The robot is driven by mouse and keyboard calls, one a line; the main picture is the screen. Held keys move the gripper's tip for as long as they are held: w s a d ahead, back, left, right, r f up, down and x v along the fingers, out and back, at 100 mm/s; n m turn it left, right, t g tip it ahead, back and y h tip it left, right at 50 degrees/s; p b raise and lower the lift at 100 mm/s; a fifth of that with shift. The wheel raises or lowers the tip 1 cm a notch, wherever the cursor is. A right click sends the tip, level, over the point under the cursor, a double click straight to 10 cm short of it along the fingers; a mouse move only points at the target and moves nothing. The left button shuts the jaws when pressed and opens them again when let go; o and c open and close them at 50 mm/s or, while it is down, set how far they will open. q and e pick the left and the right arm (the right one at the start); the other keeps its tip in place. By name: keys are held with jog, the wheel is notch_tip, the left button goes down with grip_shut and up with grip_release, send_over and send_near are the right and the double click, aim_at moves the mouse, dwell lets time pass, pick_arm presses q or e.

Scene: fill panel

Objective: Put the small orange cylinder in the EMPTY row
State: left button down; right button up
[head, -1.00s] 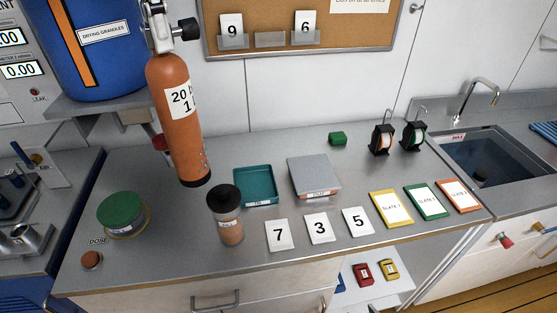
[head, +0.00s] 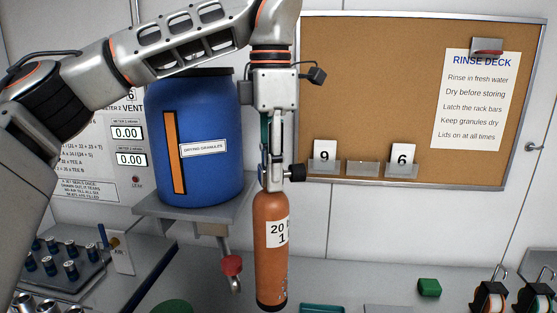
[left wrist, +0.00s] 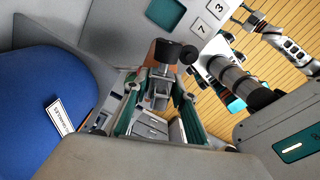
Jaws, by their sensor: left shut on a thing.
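The orange cylinder (head: 270,245), marked 20 and 1, hangs or stands upright above the steel bench. Its dark lower end is near the bottom edge of the head view, and I cannot tell if it touches the bench. My left gripper (head: 271,165) is shut on the valve at its top, with a black knob (head: 297,172) sticking out to the right. In the left wrist view the left gripper's fingers (left wrist: 158,98) are around the metal valve, and the black knob (left wrist: 176,51) shows beyond them. The cylinder body is mostly hidden there. No EMPTY label is readable. My right gripper is not clearly seen.
A blue drying granules drum (head: 200,135) stands on a grey shelf (head: 165,208) just left of the cylinder. A corkboard (head: 400,100) holds 9 and 6 cards. A green block (head: 429,287) lies on the bench at right.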

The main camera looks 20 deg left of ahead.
aim_at(273, 245)
pick_arm(q)
notch_tip(273, 245, down, 16)
jog(key=shift+w+r, duration=0.1)
jog(key=shift+r, duration=0.05)
dwell(0.6)
jog(key=c, duration=2.1)
grip_release()
jog(key=shift+f, duration=0.25)
jog(key=o, duration=0.4)
jog(key=shift+r, duration=0.1)
